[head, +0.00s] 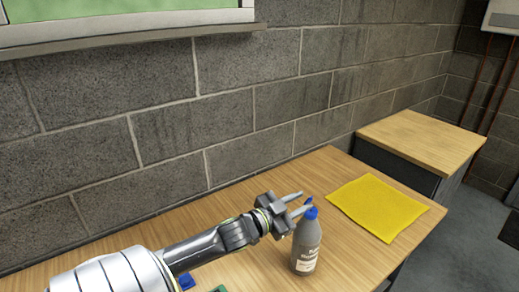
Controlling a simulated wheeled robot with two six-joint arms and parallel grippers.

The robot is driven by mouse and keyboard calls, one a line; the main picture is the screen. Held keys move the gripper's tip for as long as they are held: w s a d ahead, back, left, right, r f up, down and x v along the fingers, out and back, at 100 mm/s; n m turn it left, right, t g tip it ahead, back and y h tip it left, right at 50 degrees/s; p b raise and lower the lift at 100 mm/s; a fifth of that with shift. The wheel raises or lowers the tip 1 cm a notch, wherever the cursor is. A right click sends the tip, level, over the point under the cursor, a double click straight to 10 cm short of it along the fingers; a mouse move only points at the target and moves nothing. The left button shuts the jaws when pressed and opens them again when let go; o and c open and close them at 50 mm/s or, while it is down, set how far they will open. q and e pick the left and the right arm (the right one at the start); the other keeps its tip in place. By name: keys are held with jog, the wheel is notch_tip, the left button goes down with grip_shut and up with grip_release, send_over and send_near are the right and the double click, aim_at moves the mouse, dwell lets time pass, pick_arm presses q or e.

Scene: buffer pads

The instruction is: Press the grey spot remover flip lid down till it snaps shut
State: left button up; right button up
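The grey spot remover bottle (306,248) stands upright on the wooden table, with a pale printed label on its front. Its blue cap (311,214) is on top, and a small blue flip lid (309,200) stands raised above the cap. My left gripper (305,201) reaches in from the left at the height of the bottle top. Its two fingers are apart, with a gap between them, and the tips are close to the raised lid. I cannot tell whether they touch it. My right gripper is not in view.
A yellow cloth (378,206) lies flat on the table (330,168) to the right of the bottle. A blue item (186,282) and a green item (220,288) show partly below my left arm. A block wall runs behind. A wooden-topped cabinet (425,140) stands beyond.

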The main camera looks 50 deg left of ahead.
pick_arm(q)
jog(key=s+a+b, duration=0.1)
jog(key=s+b, duration=0.1)
jog(key=s, duration=1.1)
jog(key=shift+a, duration=0.3)
dwell(0.3)
